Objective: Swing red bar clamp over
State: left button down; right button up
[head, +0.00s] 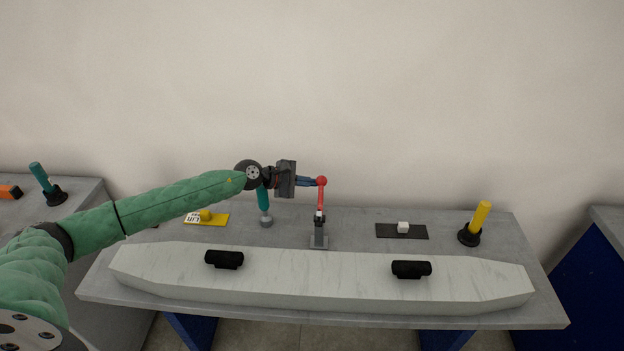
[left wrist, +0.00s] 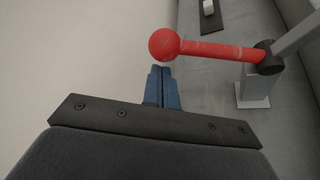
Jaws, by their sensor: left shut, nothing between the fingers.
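The red bar clamp (head: 321,198) stands on a small grey post and base (head: 319,238) at the middle of the table, behind the long pale slab. Its red bar points up, with a red ball at the top. My left gripper (head: 310,181) is shut and empty, its blue fingertips at or just beside the ball from the left. In the left wrist view the red ball (left wrist: 164,44) is just beyond the blue fingertips (left wrist: 162,70); I cannot tell whether they touch. The red bar runs right to a dark pivot (left wrist: 268,57). My right gripper is not in view.
The pale slab (head: 300,280) with two black handles (head: 224,259) fills the table's front. A teal post (head: 264,205), a yellow plate (head: 213,220), a black plate with a white block (head: 403,228) and a yellow cylinder (head: 480,217) stand behind it.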

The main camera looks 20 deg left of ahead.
pick_arm(q)
jog(key=shift+w+d+f, duration=0.2)
jog(key=shift+w+d, duration=0.05)
jog(key=shift+d, duration=0.2)
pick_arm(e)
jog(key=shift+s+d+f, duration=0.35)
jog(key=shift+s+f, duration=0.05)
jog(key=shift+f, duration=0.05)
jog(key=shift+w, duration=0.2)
